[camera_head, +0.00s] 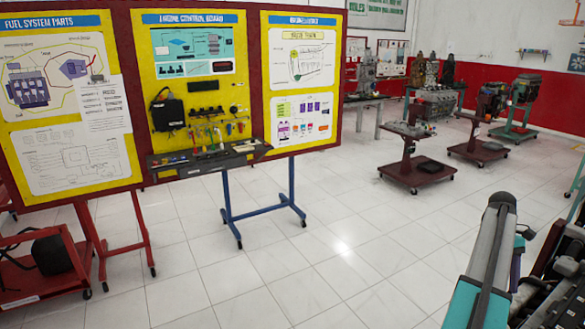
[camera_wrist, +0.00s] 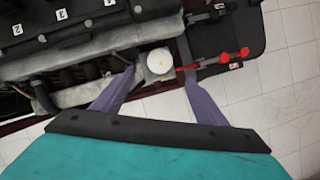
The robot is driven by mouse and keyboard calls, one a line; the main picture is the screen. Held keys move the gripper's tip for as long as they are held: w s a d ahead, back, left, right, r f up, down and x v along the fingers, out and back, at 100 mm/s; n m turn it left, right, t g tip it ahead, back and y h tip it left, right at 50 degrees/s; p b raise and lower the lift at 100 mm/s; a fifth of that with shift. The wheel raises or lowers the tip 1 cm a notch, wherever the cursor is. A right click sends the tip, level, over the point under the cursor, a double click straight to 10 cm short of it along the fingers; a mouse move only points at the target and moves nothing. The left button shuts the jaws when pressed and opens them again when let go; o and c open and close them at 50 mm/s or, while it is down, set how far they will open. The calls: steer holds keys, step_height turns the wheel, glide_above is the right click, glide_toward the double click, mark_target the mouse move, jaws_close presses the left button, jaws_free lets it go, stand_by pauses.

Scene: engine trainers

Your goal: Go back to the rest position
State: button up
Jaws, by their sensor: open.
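In the wrist view my gripper (camera_wrist: 158,76) is open, with its two purple fingers spread apart. A round white cap (camera_wrist: 160,63) on an engine (camera_wrist: 100,45) shows between the fingertips. I cannot tell how far the fingertips are from the cap, and nothing is seen held. In the head view part of an engine trainer (camera_head: 557,275) shows at the lower right edge, beside my arm.
Red parts (camera_wrist: 236,55) sit beside the cap, near a dark panel (camera_wrist: 255,25). A yellow display board (camera_head: 197,90) on a blue stand (camera_head: 262,208) is at the left. Wheeled engine stands (camera_head: 413,170) are at the back right. Open tiled floor (camera_head: 330,240) lies between.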

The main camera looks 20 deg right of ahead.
steer(key=w+a+f+n+g+b, duration=0.1)
steer(key=w+a+f+n, duration=0.2)
steer(key=w+a+f, duration=0.8)
steer(key=w+a+f+n+g, duration=0.1)
steer(key=w+a+f+n, duration=0.2)
steer(key=w+a+f, duration=0.85)
steer(key=s+a+f+n+g, duration=0.1)
steer(key=s+a+f, duration=0.15)
steer(key=a, duration=0.45)
steer(key=s+a+f+h+b, duration=0.1)
steer(key=a+f, duration=0.3)
steer(key=a, duration=0.3)
steer(key=s+a+f+n+g, duration=0.1)
steer(key=a+f, duration=0.2)
steer(key=a, duration=0.4)
steer(key=s+a+f+m+t, duration=0.1)
steer(key=s+a+f+m, duration=0.1)
steer(key=s+a+f, duration=0.5)
steer(key=s+a+f+m+t+b, duration=0.1)
steer(key=s+a+f+m, duration=0.1)
steer(key=s+a+f, duration=0.6)
steer(key=shift+s+a, duration=2.15)
steer(key=shift+a, duration=2.25)
